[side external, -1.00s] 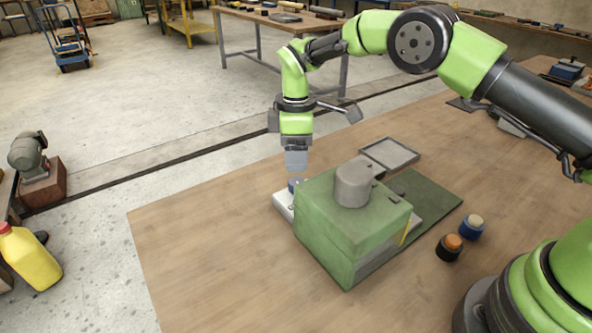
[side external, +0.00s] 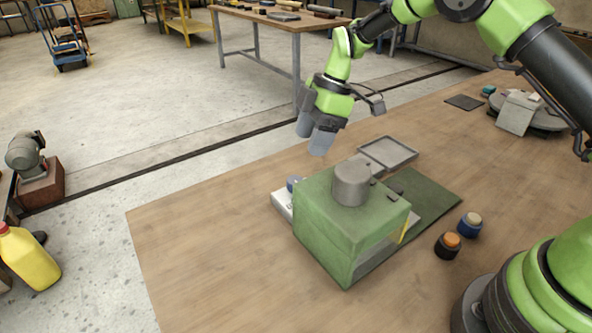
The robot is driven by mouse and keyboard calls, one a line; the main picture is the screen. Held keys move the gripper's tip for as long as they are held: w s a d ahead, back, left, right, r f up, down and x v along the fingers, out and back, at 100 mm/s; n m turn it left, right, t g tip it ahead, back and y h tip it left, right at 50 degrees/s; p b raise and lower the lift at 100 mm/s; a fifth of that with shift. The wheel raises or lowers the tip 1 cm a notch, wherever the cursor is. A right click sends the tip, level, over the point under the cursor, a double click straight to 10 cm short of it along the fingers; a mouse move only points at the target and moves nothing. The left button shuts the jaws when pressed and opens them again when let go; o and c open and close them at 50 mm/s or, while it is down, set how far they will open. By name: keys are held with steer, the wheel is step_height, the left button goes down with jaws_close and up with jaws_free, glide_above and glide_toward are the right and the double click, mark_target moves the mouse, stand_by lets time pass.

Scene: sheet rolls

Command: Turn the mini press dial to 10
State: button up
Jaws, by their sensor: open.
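The mini press (side external: 340,230) is a green box with a grey cylinder (side external: 351,183) on top, standing on the wooden table. The press hides part of that base, and the dial's setting is too small to read. My gripper (side external: 313,146) is open and empty, tilted, with two grey fingers apart. It hangs in the air above and to the right of the knob, behind the press in the picture, touching nothing that I can see.
A grey tray (side external: 392,152) and a dark green mat (side external: 437,196) lie behind and right of the press. Orange-topped (side external: 448,244) and beige-topped (side external: 470,224) round pieces stand at right. A round grey item with plates (side external: 530,112) is farther back. The table's left part is clear.

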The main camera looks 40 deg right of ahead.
mark_target(295, 179)
steer(key=x, duration=0.9)
steer(key=shift+w+f, duration=0.15)
steer(key=shift+f, duration=0.2)
